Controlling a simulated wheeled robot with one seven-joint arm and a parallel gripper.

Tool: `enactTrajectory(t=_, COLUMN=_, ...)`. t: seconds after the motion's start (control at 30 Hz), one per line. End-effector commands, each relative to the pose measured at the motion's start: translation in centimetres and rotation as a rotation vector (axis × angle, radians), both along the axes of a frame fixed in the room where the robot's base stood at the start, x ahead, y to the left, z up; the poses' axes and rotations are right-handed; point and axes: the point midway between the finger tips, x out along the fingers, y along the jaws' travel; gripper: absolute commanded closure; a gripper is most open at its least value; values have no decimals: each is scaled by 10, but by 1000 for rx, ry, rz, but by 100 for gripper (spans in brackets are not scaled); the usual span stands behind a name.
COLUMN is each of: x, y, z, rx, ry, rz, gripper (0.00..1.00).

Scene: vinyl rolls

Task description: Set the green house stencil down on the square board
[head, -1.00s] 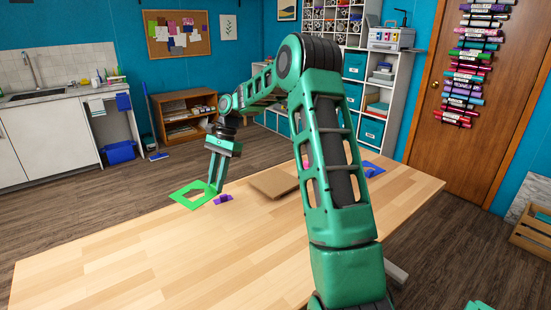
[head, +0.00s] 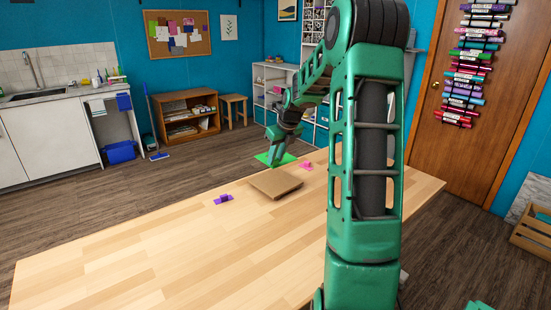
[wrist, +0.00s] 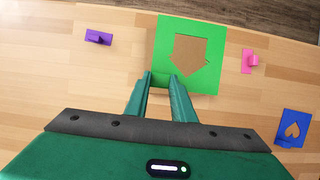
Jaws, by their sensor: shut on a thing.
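The green house stencil (head: 264,157) is a flat green sheet held out by my gripper (head: 278,146), above the far side of the square board (head: 274,183). In the wrist view the stencil (wrist: 205,80) lies just beyond the fingertips of my gripper (wrist: 160,77). My gripper is shut on it; the exact gripped part is hard to see. Brown board surface (wrist: 188,55) shows through the house-shaped cutout, and the stencil hides most of the board there. In the head view the board lies flat on the table and the stencil appears raised above it.
A purple piece (head: 223,199) lies left of the board and a pink piece (head: 306,166) to its right on the table (head: 150,265). A blue stencil (wrist: 292,128) lies at the right in the wrist view. The table's front left is clear.

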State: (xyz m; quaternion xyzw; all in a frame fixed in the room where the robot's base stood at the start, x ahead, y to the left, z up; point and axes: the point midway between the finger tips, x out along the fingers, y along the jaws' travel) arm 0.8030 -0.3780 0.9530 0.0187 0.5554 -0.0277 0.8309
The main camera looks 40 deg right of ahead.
Motion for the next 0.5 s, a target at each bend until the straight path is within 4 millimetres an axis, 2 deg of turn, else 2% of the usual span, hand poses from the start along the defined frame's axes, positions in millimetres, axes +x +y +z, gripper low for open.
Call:
enactTrajectory(t=0.27, x=1, y=1, z=-2, rx=1, ry=-5, rz=6, gripper=100)
enactTrajectory(t=0.5, x=1, y=1, z=-18, rx=1, ry=-5, rz=7, gripper=100)
